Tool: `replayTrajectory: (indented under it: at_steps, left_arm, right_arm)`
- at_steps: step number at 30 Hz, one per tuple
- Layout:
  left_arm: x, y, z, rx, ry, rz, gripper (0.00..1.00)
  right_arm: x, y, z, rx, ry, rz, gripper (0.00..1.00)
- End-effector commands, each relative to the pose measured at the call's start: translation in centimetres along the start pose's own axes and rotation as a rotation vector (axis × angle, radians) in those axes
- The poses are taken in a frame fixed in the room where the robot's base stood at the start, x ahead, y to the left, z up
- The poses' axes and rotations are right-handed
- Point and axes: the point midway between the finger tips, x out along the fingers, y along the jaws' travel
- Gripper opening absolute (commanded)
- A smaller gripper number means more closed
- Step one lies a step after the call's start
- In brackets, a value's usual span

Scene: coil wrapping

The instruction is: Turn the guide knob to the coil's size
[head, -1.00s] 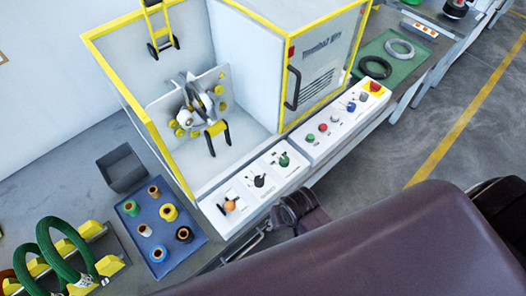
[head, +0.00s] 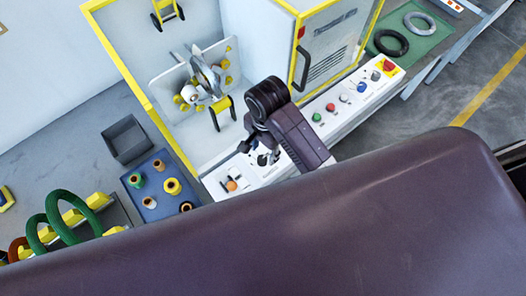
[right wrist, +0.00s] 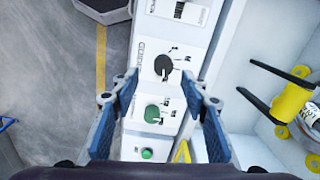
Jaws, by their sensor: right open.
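The white control panel (head: 222,180) runs along the machine's front edge. In the right wrist view, a black pointer knob (right wrist: 163,67) sits on it with printed marks around it, and a green knob (right wrist: 152,113) is below. My right gripper (head: 259,153) is over the panel's left part and partly hides these knobs in the head view. In the wrist view its blue-padded fingers (right wrist: 160,77) are open, with the black knob between the tips. No contact is visible. My left gripper is out of view.
An orange knob (head: 232,185) is at the panel's left end; buttons and a red emergency stop (head: 388,66) lie right. Behind is the yellow-framed machine with a roller unit (head: 203,80). A blue tray (head: 150,203) of spools is left; black (head: 390,42) and grey coils lie on a green mat.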

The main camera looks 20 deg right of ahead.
Motion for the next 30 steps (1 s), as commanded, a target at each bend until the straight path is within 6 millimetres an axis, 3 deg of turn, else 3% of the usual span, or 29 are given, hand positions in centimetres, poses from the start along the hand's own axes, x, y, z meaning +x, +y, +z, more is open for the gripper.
replayTrajectory:
  at_steps: [3,7,21,30]
  left_arm:
    - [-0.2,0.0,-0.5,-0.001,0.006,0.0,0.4]
    - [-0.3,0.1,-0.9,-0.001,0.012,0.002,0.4]
    - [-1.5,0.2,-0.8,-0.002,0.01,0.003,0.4]
    - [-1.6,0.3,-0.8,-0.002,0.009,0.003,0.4]
  right_arm:
    - [-1.0,-0.7,0.0,0.081,0.006,0.018,0.41]
    - [-0.8,-0.8,0.0,0.112,0.008,0.029,0.41]
    - [5.6,-0.6,-0.1,0.112,0.008,0.029,0.41]
    - [6.6,-0.6,-0.1,0.111,0.008,0.025,0.41]
